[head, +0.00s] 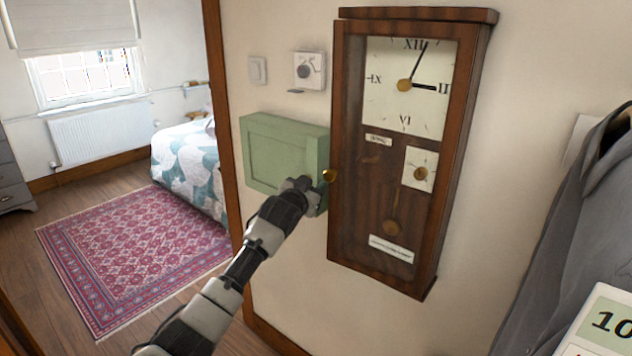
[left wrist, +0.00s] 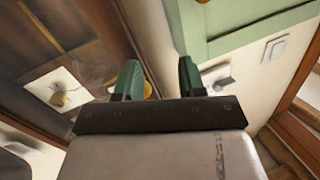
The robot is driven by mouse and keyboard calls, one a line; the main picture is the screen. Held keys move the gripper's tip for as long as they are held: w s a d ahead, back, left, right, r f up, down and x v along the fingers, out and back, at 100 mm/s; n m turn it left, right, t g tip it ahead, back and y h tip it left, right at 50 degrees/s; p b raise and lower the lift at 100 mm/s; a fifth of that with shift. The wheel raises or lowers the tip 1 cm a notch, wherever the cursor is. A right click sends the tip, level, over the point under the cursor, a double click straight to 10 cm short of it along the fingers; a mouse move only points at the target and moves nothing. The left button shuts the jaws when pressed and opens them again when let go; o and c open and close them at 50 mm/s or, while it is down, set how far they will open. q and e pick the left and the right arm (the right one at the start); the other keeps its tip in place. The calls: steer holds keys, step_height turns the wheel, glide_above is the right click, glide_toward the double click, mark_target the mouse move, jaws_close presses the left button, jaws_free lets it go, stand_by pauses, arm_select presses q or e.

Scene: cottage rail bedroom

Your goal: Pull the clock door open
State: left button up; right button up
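The wall clock (head: 385,150) has a tall brown wooden case with a glazed door, which looks shut. A round brass knob (head: 329,175) sits on the door's left edge. My left gripper (head: 309,188) is just left of the knob, in front of the green box. In the left wrist view my left gripper (left wrist: 158,72) has its two green fingers apart with nothing held. A brass spot, likely the knob (left wrist: 149,88), shows beside the left finger and is partly hidden by it; I cannot tell if they touch. My right gripper is in neither view.
A green wall box (head: 275,150) is mounted left of the clock, close behind my gripper. A thermostat (head: 309,70) and switch (head: 257,70) are above it. A grey garment (head: 570,230) hangs at right. The wall below the clock is bare.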

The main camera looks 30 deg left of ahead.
arm_select(q)
steer(key=shift+o, duration=0.2)
steer(key=shift+s+d+r, duration=0.6)
steer(key=shift+s+d, duration=0.1)
steer(key=s+d+p, duration=0.1)
steer(key=s+p, duration=0.3)
steer(key=s, duration=0.6)
steer(key=shift+s+d+r+p, duration=0.2)
steer(key=shift+p, duration=0.1)
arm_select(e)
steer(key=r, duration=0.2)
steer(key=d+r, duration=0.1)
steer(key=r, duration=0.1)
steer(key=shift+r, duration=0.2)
arm_select(q)
steer(key=shift+s, duration=0.1)
steer(key=s+d+b, duration=0.2)
steer(key=s+b, duration=0.2)
steer(key=s, duration=0.6)
steer(key=shift+s+f, duration=0.3)
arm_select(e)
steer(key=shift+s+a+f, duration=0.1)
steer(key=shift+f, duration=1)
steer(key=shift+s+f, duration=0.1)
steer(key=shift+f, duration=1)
